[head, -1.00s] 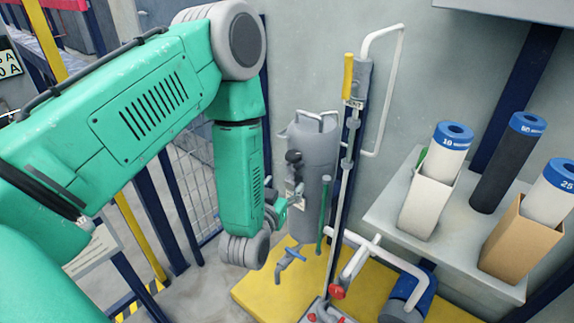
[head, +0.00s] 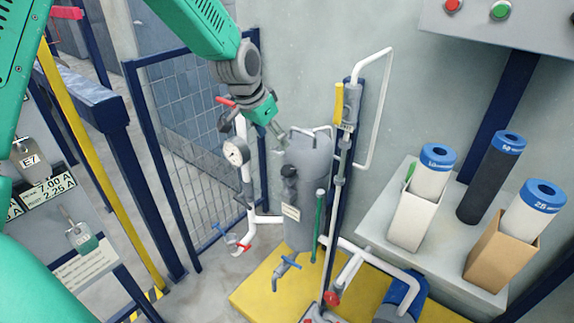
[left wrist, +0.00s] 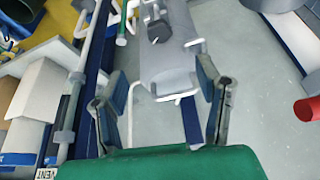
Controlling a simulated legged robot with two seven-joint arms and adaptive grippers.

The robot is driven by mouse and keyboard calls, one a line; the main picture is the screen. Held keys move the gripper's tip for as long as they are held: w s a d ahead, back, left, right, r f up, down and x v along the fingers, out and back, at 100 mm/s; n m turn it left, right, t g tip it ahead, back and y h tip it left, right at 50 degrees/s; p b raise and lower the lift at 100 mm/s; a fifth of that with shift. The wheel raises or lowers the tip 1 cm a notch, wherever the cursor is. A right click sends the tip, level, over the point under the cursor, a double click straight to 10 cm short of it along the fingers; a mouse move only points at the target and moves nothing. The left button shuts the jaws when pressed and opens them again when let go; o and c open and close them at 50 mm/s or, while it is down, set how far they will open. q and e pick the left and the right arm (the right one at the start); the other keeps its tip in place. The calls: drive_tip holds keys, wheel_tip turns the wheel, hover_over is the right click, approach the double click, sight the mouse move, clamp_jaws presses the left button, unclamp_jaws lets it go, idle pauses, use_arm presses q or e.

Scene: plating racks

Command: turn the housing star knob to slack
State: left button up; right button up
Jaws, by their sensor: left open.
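The grey cylindrical housing (head: 308,215) stands upright near the wall, with a bent handle bar on its top. A dark star knob (head: 289,172) sits on its left front side; in the left wrist view this knob (left wrist: 158,30) shows beyond the fingers. My left gripper (head: 279,134) is above and left of the housing's top, apart from the knob. In the left wrist view, its two fingers (left wrist: 160,72) are spread with nothing held between them, and the housing's handle bar shows beyond them. My right gripper is not in view.
Farther right, a shelf (head: 455,245) holds filter cartridges. A mesh fence is behind left.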

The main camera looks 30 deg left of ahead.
sight(287, 169)
use_arm(q)
drive_tip(key=b+x, duration=0.1)
drive_tip(key=x, duration=1.2)
drive_tip(key=shift+f+b, duration=0.3)
drive_tip(key=shift+f, duration=0.05)
drive_tip(key=shift+c, duration=0.4)
